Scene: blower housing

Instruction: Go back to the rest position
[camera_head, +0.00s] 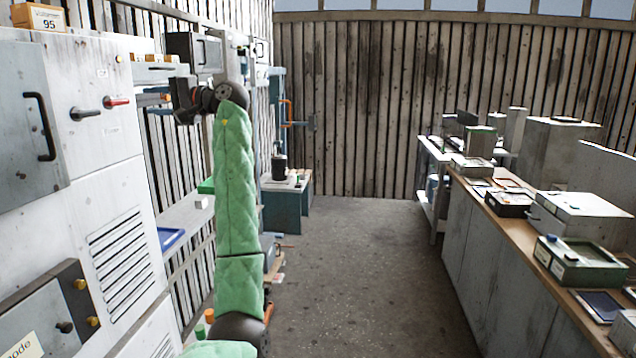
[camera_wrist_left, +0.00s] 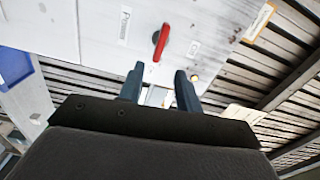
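My left arm, in a green padded sleeve, reaches up and forward in the head view. Its dark gripper (camera_head: 184,98) points left towards the grey machine housing (camera_head: 100,160). In the left wrist view its two fingers (camera_wrist_left: 159,86) stand apart with nothing held between them. Beyond the fingertips is the machine panel with a red handle (camera_wrist_left: 161,42), which does not touch them. My right gripper is not in view.
A long workbench (camera_head: 540,262) with several boxes and instruments runs along the right. A blue-green stand (camera_head: 287,203) is at the back left. A blue tray (camera_head: 170,238) lies on a shelf left of my arm. The floor (camera_head: 370,270) in the middle is clear.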

